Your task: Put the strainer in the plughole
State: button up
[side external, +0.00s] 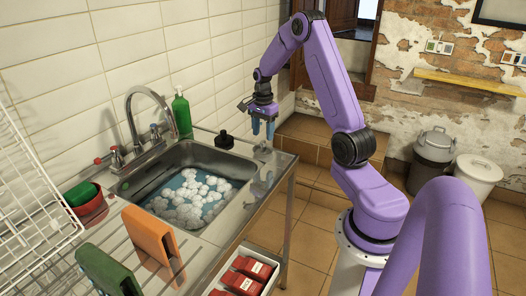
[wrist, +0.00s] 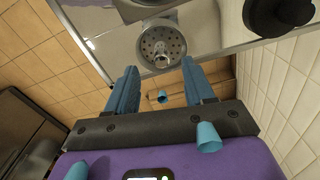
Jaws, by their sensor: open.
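The strainer (wrist: 162,45) is a round metal basket with holes and a small central knob. In the wrist view it sits near the edge of the steel counter, just beyond my fingertips. In the side view the strainer (side external: 262,148) is small on the counter's far right corner. My gripper (side external: 263,129) hangs above it, blue fingers pointing down. In the wrist view my gripper (wrist: 160,65) is open, with nothing between its fingers. The sink (side external: 225,160) holds water and white foam. The plughole is not visible, hidden under these.
A green bottle (side external: 181,115) and the tap (side external: 135,125) stand at the back. A dish rack (side external: 32,195) and orange board (side external: 153,240) are at left.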

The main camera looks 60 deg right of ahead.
aim_at(263, 147)
jog(key=shift+d+f, duration=0.15)
jog(key=shift+f, duration=2.15)
grip_shut()
jog(key=shift+r, duration=0.15)
